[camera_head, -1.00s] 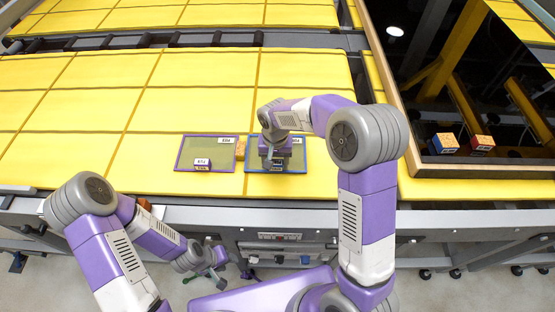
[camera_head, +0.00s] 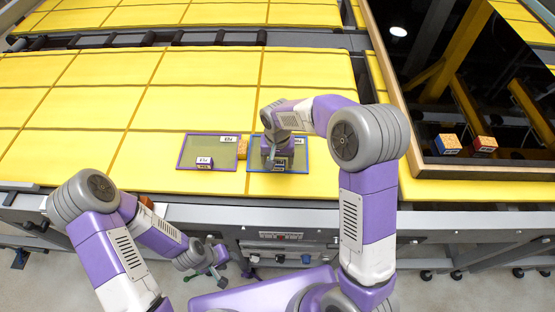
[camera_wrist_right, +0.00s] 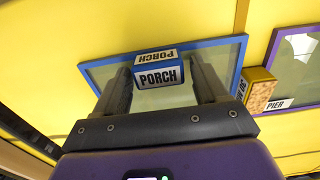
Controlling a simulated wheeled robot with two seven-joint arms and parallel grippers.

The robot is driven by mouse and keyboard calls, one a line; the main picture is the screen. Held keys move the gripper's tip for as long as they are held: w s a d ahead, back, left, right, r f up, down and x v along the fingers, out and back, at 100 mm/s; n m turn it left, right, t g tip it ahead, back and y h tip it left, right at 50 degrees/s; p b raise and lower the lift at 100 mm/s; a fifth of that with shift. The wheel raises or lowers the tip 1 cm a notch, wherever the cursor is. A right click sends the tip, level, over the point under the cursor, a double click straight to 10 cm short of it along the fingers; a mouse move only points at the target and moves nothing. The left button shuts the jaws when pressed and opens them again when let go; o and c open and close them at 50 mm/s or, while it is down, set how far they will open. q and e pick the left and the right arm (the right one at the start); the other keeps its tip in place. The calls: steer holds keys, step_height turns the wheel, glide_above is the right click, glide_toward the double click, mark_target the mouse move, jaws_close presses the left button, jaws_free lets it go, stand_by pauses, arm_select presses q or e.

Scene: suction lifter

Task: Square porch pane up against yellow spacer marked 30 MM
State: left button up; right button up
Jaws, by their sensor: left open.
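The porch pane (camera_head: 257,168) is a blue-framed glass panel lying flat on the yellow bed; it also shows in the right wrist view (camera_wrist_right: 106,74). A small block handle (camera_wrist_right: 158,76) marked PORCH stands on it. My left gripper (camera_head: 213,266) hangs low, away from the panes.
The pier pane (camera_head: 187,155) lies left of the spacer with its own small handle. A dark, wood-framed panel (camera_head: 455,175) at the right carries a blue block (camera_head: 447,145) and a red block (camera_head: 484,145). The yellow bed (camera_head: 90,110) behind and left is clear.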

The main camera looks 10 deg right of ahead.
steer(key=shift+o, duration=1.1)
step_height(320, 180, up, 8)
steer(key=shift+f+p, duration=0.25)
steer(key=shift+p, duration=0.1)
steer(key=shift+s, duration=0.1)
